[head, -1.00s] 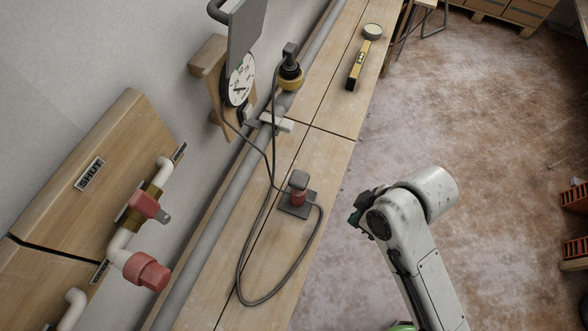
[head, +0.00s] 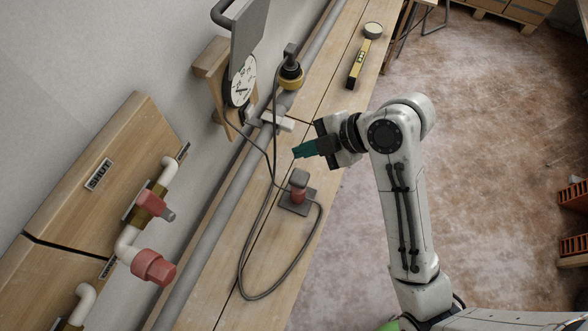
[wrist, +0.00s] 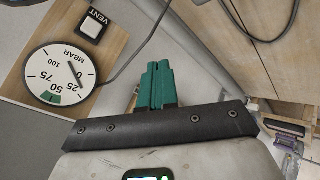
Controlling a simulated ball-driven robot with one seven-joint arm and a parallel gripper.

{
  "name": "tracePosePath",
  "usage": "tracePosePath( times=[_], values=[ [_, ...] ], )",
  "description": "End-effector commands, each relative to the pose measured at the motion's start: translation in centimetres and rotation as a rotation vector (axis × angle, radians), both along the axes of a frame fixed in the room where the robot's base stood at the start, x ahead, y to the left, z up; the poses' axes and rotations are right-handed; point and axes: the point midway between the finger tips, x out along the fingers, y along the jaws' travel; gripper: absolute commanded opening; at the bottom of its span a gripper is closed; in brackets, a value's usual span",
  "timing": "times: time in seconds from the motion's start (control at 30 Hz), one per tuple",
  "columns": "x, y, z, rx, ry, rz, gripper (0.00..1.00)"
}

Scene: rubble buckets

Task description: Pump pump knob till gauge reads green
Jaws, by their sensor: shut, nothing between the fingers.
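The pump knob (head: 299,179) is a grey cap over a red body on a dark base plate on the wooden bench, with a dark hose looping from it. The gauge (head: 241,82) is a white round dial on a wooden block at the wall. In the wrist view the gauge (wrist: 60,74) appears upside down; its needle points near the 25 mark, outside the green band by 50. My gripper (head: 297,152) has green fingers, shut and empty, above the bench on the far side of the knob and apart from it. The fingers also show in the wrist view (wrist: 156,90).
A grey pipe (head: 236,178) runs along the wall side of the bench. A yellow-and-black fitting (head: 290,75) stands on it. Red-handled valves (head: 152,203) are at the left. A yellow level (head: 357,66) lies farther along the bench. A VENT switch (wrist: 92,25) sits near the gauge.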

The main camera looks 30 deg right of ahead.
Motion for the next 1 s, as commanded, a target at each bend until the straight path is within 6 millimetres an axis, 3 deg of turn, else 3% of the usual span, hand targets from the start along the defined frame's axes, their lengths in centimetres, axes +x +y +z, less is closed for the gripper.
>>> tracePosePath(
  times=[0.27,0.8,1.0],
  values=[
    [0.0,0.0,-1.7,0.001,0.002,-0.001,0.00],
    [-0.1,0.0,-8.2,0.001,0.003,0.000,0.00],
    [0.0,0.0,-8.9,0.000,0.001,0.000,0.00]
  ],
)
